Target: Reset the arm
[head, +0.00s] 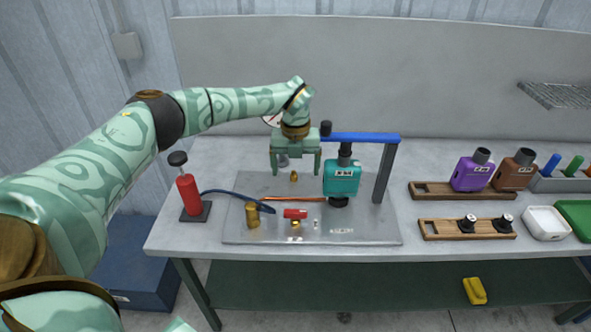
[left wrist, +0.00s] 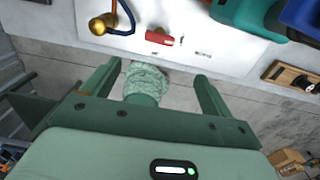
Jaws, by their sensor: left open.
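My left gripper (head: 296,175) is open and hangs fingers down over the back of the metal plate (head: 370,228). It is left of the teal muffler (head: 341,178), which sits under a blue bar (head: 362,138) on a grey post. A small brass piece (head: 294,177) shows between the fingers in the head view; I cannot tell their distance apart. In the left wrist view the open fingers (left wrist: 155,78) hold nothing, and a green patterned part of my own body shows beyond them. My right gripper is not in view.
A red hand pump (head: 190,193) with a dark hose stands at the left. A brass fitting (head: 252,215) and a red piece (head: 295,214) lie on the plate. Purple (head: 470,173) and brown (head: 513,172) mufflers stand at the right. A yellow object (head: 474,291) lies on the lower shelf.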

